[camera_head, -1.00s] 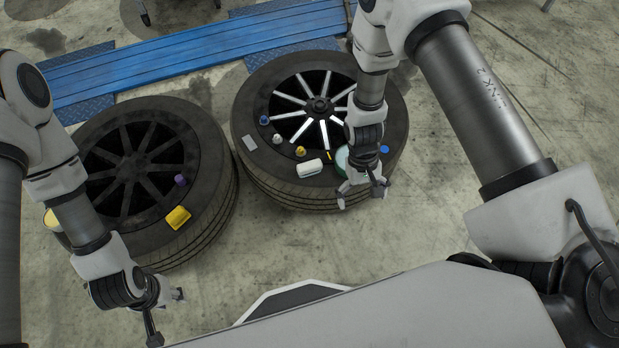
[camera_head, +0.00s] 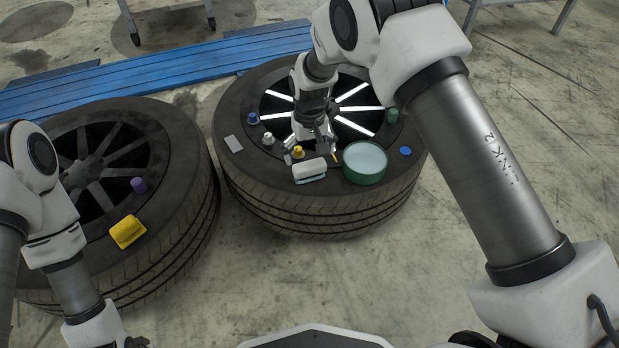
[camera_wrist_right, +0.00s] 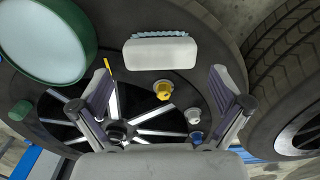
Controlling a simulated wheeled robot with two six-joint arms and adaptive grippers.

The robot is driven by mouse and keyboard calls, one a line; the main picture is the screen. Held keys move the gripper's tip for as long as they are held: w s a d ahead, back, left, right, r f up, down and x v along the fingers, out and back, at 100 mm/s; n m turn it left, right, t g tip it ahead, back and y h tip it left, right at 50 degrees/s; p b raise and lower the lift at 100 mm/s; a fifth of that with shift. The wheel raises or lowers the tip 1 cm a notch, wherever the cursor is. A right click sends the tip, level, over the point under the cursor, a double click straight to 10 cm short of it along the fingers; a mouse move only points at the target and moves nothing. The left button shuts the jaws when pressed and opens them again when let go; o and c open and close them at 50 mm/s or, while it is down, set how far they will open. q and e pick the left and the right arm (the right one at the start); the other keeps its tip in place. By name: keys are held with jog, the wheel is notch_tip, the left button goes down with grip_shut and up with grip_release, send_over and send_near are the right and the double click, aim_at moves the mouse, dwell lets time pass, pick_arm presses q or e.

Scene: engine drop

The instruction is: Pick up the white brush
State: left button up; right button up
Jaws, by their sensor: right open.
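The white brush (camera_head: 309,168) has a white block body and pale blue bristles along one side. It lies on the near sidewall of the right tire (camera_head: 250,105). My right gripper (camera_head: 310,149) is open just behind the brush, over the wheel's spokes. In the right wrist view the brush (camera_wrist_right: 161,53) lies just beyond the spread fingertips, roughly centred between them (camera_wrist_right: 162,75). Nothing is held there. My left gripper (camera_head: 136,342) shows only a sliver at the bottom edge, so its state cannot be made out.
A green round container (camera_head: 365,163) stands right of the brush. A yellow block (camera_head: 127,231) and purple cap (camera_head: 138,185) lie on the left tire (camera_head: 190,235).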

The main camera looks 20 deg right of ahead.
aim_at(309, 163)
jog(key=f+b, duration=0.3)
jog(key=f, duration=0.2)
jog(key=shift+w+f+b, duration=0.15)
jog(key=shift+w+b, duration=0.05)
jog(key=shift+b, duration=0.1)
jog(key=shift+r, duration=0.25)
jog(key=c, duration=1)
notch_tip(309, 163, up, 4)
jog(key=p, duration=0.5)
jog(key=s+a+p, duration=0.1)
jog(key=s+p, duration=0.4)
jog(key=p, duration=0.2)
jog(key=s+a+p, duration=0.2)
jog(key=s+p, duration=0.3)
jog(key=p, duration=0.3)
jog(key=s+a+r+p, duration=0.1)
jog(key=s+p, duration=0.4)
jog(key=p, duration=0.3)
jog(key=shift+s+a, duration=0.2)
